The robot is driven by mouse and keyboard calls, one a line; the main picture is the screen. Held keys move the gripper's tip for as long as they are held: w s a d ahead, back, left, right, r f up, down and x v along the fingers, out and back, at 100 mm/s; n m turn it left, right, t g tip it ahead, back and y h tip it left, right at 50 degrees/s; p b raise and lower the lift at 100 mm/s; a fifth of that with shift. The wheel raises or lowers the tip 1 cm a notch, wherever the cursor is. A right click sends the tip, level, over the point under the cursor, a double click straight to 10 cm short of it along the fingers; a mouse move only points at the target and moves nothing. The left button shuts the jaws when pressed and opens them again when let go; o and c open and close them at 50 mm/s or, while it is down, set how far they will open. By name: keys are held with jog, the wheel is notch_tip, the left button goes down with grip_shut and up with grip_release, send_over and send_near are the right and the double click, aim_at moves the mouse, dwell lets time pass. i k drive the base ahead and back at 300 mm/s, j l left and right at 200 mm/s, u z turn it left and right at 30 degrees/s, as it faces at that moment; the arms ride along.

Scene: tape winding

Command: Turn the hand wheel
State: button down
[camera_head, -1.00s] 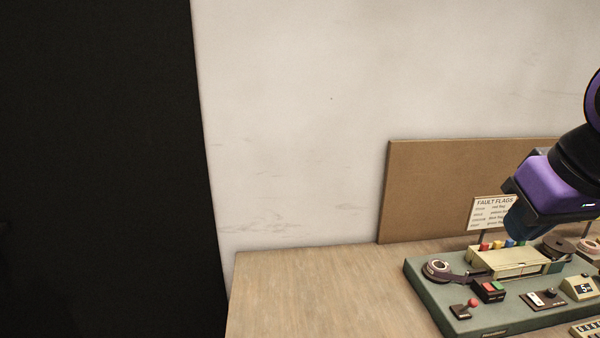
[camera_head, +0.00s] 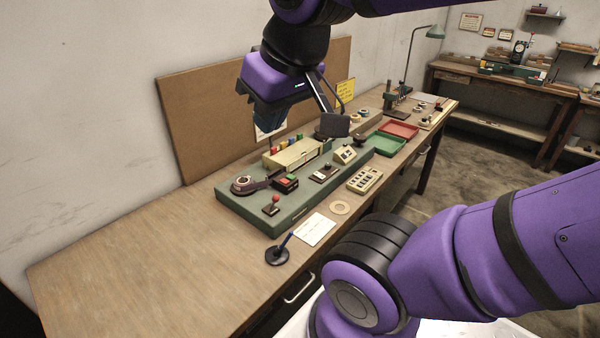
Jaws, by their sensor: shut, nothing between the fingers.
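A round black disc with a blue upright handle (camera_head: 278,252) lies at the table's front edge; it may be the hand wheel, but I cannot tell for sure. My gripper (camera_head: 267,124) is shut and empty. It hangs above the rear of the machine, well apart from the black disc, and hides part of the machine's back and the sign behind it.
A cream keypad (camera_head: 365,180), a white card (camera_head: 313,229) and a tan ring (camera_head: 340,207) lie in front of the machine. Green (camera_head: 384,144) and red (camera_head: 400,130) trays stand to the right. A brown board (camera_head: 200,125) stands behind. The table's left part is clear.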

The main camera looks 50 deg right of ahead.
aim_at(359, 138)
jog(key=z, duration=1.65)
